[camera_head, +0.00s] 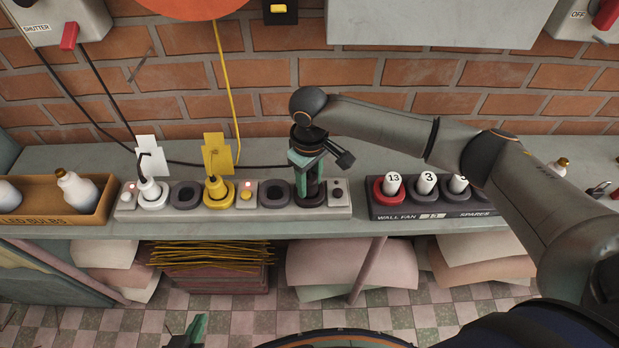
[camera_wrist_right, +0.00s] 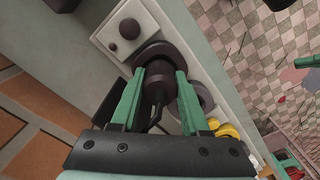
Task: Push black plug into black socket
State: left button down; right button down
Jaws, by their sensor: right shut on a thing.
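My right gripper (camera_head: 309,172) points down over the right end of the grey socket strip (camera_head: 130,213). Its green fingers, also in the right wrist view (camera_wrist_right: 159,80), are shut on the black plug (camera_wrist_right: 157,86). The black socket (camera_wrist_right: 160,50) is a dark round ring directly at the plug's end; in the head view it (camera_head: 312,199) shows below the fingers. The plug looks upright and lined up with the socket, but I cannot tell how deep it sits. My left gripper (camera_head: 188,332) shows only partly at the bottom edge, away from the strip.
The strip also holds a white plug (camera_head: 150,189), a yellow plug (camera_head: 215,189) and empty dark sockets (camera_head: 275,193). A bulb box (camera_head: 95,212) stands at left. The brick wall closes off the back.

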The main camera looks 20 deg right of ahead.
jog(key=shift+f, duration=0.2)
jog(key=shift+c, duration=1.6)
grip_release()
